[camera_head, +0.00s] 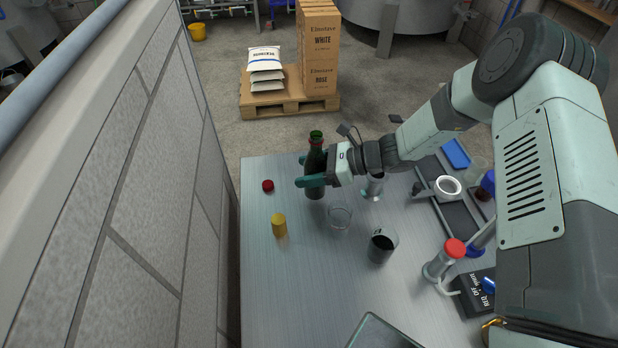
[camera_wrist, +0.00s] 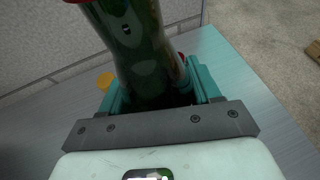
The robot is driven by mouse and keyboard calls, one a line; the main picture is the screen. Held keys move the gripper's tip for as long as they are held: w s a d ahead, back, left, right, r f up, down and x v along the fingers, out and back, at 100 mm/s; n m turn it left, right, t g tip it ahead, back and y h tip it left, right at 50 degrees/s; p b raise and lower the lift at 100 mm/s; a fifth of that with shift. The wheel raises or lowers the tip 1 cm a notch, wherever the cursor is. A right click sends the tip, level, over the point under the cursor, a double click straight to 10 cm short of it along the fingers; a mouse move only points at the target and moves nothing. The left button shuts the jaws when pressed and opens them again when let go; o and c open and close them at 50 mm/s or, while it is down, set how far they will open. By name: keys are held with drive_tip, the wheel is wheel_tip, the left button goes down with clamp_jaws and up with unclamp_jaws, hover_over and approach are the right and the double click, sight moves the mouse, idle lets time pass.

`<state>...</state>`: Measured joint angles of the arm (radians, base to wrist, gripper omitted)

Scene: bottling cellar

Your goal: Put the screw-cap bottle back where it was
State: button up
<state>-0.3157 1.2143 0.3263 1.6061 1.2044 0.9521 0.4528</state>
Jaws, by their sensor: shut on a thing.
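The screw-cap bottle (camera_head: 316,160) is dark green glass with a red band near its open-looking neck. It stands about upright at the far side of the steel table (camera_head: 300,300). My gripper (camera_head: 312,172) is shut on its body, with teal fingers on either side. In the wrist view the bottle (camera_wrist: 140,50) rises between the fingers (camera_wrist: 155,95). I cannot tell whether its base touches the table. A red cap (camera_head: 267,185) lies on the table to the left of the bottle.
A yellow cylinder (camera_head: 279,225), an empty glass (camera_head: 340,217) and a glass of dark liquid (camera_head: 381,245) stand nearer on the table. A red-topped cylinder (camera_head: 440,264), a black box (camera_head: 474,293) and a dark tray (camera_head: 463,220) are at right. A wall (camera_head: 150,180) borders the left.

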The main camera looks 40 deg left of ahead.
drive_tip(key=shift+f, duration=1.45)
drive_tip(key=o, duration=1.4)
drive_tip(key=shift+f, duration=0.15)
drive_tip(key=shift+r, duration=0.2)
drive_tip(key=v, duration=1.2)
